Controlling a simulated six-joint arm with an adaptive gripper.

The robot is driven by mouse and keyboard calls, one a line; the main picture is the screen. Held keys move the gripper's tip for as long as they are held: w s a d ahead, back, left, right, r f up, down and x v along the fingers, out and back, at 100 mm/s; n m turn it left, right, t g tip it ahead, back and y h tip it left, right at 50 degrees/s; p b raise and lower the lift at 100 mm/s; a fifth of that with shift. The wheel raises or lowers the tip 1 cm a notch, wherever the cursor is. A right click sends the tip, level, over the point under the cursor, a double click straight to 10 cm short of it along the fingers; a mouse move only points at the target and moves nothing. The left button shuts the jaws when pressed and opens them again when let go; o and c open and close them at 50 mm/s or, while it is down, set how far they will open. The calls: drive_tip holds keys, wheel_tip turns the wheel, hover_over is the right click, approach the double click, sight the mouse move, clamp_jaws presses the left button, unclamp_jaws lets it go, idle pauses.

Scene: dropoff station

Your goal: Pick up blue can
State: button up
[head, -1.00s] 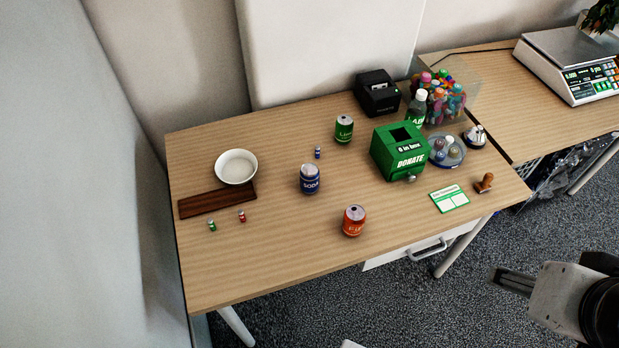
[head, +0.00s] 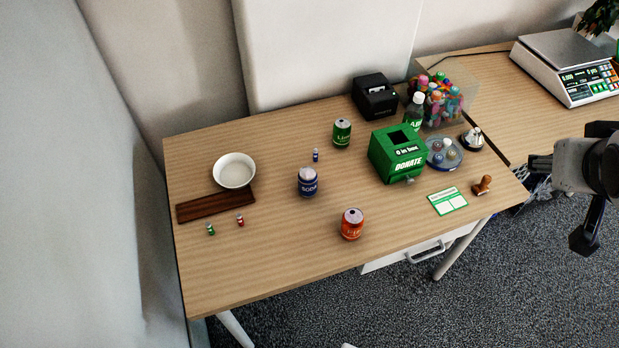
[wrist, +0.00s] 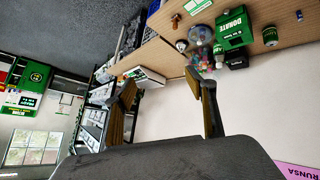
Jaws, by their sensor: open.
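A blue soda can (head: 307,183) stands upright near the middle of the table in the head view. A much smaller blue can-like item (head: 316,155) stands just behind it. My gripper (head: 541,165) is at the right, beyond the table's right corner and far from the blue can. In the wrist view my gripper (wrist: 160,88) shows two fingers spread apart with nothing between them. A blue-marked item (wrist: 299,15) shows small at the top right of the wrist view; I cannot tell which one it is.
An orange can (head: 352,224) stands front right of the blue can, a green can (head: 342,133) behind right. The green donation box (head: 397,154), bottle and marker bin stand between my gripper and the blue can. A white bowl (head: 234,170) and brown board (head: 215,205) lie left.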

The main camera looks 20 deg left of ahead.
drive_tip(key=w+a+f+n+t+y, duration=0.15)
drive_tip(key=w+a, duration=0.25)
drive_tip(key=w, duration=0.4)
drive_tip(key=w+a+n+t+y, duration=0.1)
drive_tip(key=w+a+n, duration=0.25)
drive_tip(key=w, duration=0.45)
drive_tip(key=w+a+f+n+g+y, duration=0.1)
drive_tip(key=w+a+f+n+y, duration=0.15)
drive_tip(key=w+a+f, duration=0.35)
drive_tip(key=w+a+f+n+y, duration=0.2)
drive_tip(key=a+f+y, duration=0.1)
drive_tip(key=a, duration=0.5)
drive_tip(key=n+g+y, duration=0.6)
drive_tip(key=n+g, duration=0.1)
drive_tip(key=g, duration=0.2)
hover_over(316, 185)
drive_tip(key=w+d, duration=0.7)
drive_tip(key=w, duration=0.1)
wheel_tip(316, 185, down, 20)
drive_tip(key=s+f+g, duration=0.1)
drive_tip(key=s, duration=0.1)
drive_tip(key=s+a+f+g, duration=0.1)
drive_tip(key=s+f, duration=0.1)
drive_tip(key=s+a+f+n+g+y, duration=0.1)
drive_tip(key=s+f+g, duration=0.1)
drive_tip(key=s, duration=0.1)
drive_tip(key=shift+f, duration=0.2)
drive_tip(key=shift+a, duration=0.15)
